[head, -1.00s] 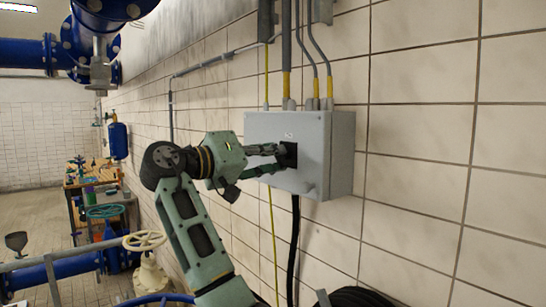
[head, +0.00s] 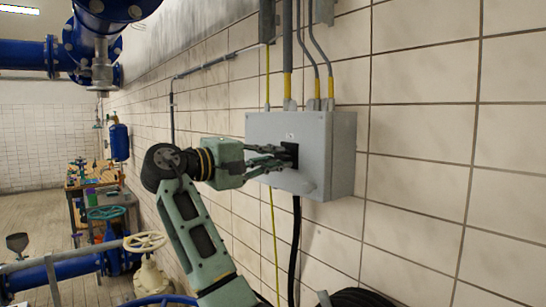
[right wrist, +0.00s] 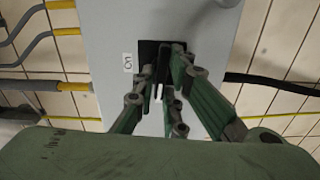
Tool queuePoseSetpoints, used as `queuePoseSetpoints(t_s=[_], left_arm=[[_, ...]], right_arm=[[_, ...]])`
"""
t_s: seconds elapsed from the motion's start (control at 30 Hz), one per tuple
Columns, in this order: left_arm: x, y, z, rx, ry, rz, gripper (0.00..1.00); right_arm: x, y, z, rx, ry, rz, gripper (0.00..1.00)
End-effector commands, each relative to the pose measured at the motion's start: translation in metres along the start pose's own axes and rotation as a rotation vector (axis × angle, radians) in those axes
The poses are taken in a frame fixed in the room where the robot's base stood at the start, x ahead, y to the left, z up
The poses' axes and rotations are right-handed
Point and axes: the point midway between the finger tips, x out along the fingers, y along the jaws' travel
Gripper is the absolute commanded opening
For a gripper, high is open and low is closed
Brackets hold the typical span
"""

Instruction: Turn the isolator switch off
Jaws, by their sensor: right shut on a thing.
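The isolator box (head: 318,135) is a light grey cabinet on the tiled wall, with a black switch plate (head: 291,152) on its front. My right gripper (head: 284,157) reaches in from the left, its fingertips at the switch plate. In the right wrist view the fingers (right wrist: 160,92) are closed around the switch handle over the black plate (right wrist: 149,53); the handle is mostly hidden between them. A small white label (right wrist: 128,63) sits beside the plate. My left gripper is not in view.
Grey conduits with yellow sleeves (head: 287,80) enter the box from above. A black cable (head: 296,240) hangs below it. Blue pipes (head: 30,52), a cream handwheel (head: 145,241) and a workbench (head: 90,180) stand to the left. The wall right of the box is bare.

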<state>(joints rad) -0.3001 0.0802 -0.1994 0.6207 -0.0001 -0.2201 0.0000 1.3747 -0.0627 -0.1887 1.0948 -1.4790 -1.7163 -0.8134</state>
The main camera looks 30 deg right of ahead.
Motion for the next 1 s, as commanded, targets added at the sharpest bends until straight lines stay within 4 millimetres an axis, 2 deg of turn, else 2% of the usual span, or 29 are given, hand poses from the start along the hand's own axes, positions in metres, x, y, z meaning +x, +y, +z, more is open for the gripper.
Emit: queuePoseSetpoints(t_s=[0.6,0.63,0.8,1.0], left_arm=[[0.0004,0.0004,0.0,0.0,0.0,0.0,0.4],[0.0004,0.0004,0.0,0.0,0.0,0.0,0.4],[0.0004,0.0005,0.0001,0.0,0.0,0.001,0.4],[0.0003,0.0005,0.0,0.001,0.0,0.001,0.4]], right_arm=[[-0.0003,-0.003,-0.0006,-0.046,0.001,-0.005,0.0],[-0.0003,-0.0031,-0.0006,-0.046,0.001,-0.005,0.13],[-0.0002,-0.0027,-0.0004,-0.045,0.0,-0.004,0.28],[-0.0001,-0.0018,-0.0001,-0.044,0.0,-0.003,0.28]])
